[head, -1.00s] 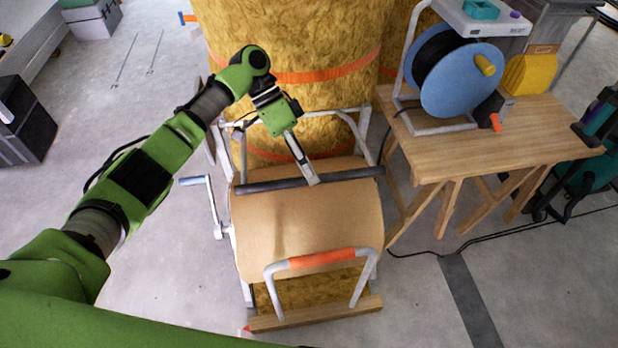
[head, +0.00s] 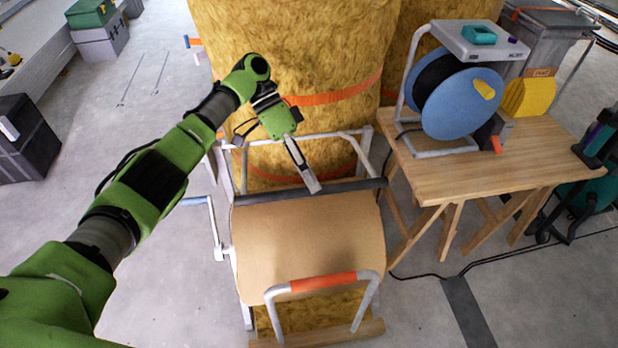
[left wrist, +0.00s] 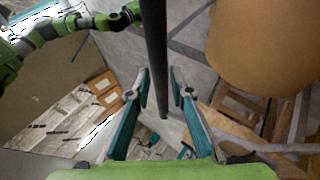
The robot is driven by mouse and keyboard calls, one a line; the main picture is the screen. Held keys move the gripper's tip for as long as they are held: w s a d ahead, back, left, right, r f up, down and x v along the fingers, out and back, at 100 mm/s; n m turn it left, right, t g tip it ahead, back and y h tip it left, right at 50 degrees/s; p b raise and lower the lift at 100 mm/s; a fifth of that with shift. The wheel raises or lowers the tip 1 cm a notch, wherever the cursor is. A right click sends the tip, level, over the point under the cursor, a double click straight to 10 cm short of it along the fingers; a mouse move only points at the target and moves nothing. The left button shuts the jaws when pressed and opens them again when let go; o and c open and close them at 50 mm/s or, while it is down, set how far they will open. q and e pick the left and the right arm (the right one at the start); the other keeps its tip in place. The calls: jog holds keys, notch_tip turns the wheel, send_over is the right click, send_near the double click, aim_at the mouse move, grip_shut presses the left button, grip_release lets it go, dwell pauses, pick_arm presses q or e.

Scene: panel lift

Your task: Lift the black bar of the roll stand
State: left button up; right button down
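The black bar (head: 345,188) lies across the top of the roll stand, along the far edge of a tan sheet (head: 310,235). The stand's grey tube frame (head: 228,240) shows at the sides and back. My right gripper is in neither view.
A wooden trestle table (head: 470,165) with a blue cable reel (head: 460,105) stands close on the right. A big yellow wool roll (head: 290,50) stands behind the stand. An orange-gripped handle (head: 323,282) is at the front.

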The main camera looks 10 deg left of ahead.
pick_arm(q)
jog(key=shift+o, duration=0.6)
jog(key=shift+w, duration=0.1)
jog(key=v, duration=0.7)
jog(key=shift+a, duration=0.2)
jog(key=shift+r, duration=0.15)
